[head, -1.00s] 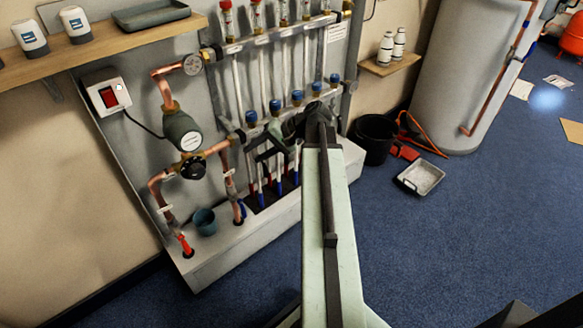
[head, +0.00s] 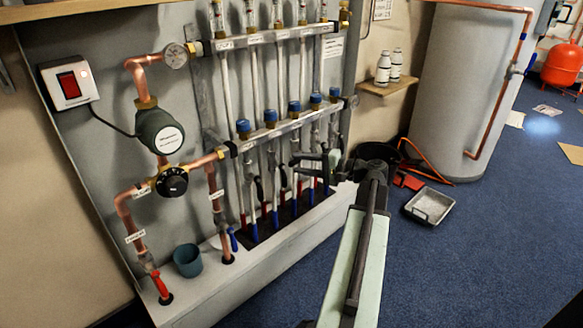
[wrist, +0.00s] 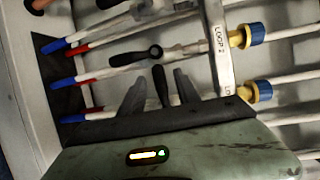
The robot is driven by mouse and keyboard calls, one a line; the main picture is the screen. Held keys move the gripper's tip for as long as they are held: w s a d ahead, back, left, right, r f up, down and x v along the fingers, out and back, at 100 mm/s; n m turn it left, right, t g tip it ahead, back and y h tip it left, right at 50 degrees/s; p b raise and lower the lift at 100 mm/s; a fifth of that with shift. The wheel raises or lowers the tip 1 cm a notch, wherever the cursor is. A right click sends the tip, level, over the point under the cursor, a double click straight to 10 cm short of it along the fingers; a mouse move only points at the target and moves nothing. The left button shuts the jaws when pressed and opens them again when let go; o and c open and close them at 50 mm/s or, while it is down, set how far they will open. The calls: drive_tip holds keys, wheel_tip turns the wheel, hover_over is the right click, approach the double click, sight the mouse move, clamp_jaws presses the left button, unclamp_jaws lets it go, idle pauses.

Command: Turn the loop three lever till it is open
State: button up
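In the wrist view my gripper (wrist: 159,93) is open, with one dark finger on each side of a black lever (wrist: 161,82). Gaps show between the lever and both fingers. This lever lies crosswise to the pipes, beside a partly hidden label below the "LOOP 2" label, so it looks like loop three's; its lower end is hidden. Another black lever (wrist: 120,60), with a round end, lies nearly along its pipe above. In the head view my gripper (head: 298,160) reaches left towards the lower manifold bar (head: 262,136), from the right.
Blue-capped valves (head: 295,107) line the lower bar, with several close-set pipes below. A pump (head: 160,131) and teal cup (head: 188,261) are at the left. A black bucket (head: 377,152) and grey tray (head: 430,207) stand right. Blue floor (head: 480,270) is clear in front.

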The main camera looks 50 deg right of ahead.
drive_tip(key=shift+x, duration=1.45)
drive_tip(key=shift+c, duration=0.3)
clamp_jaws()
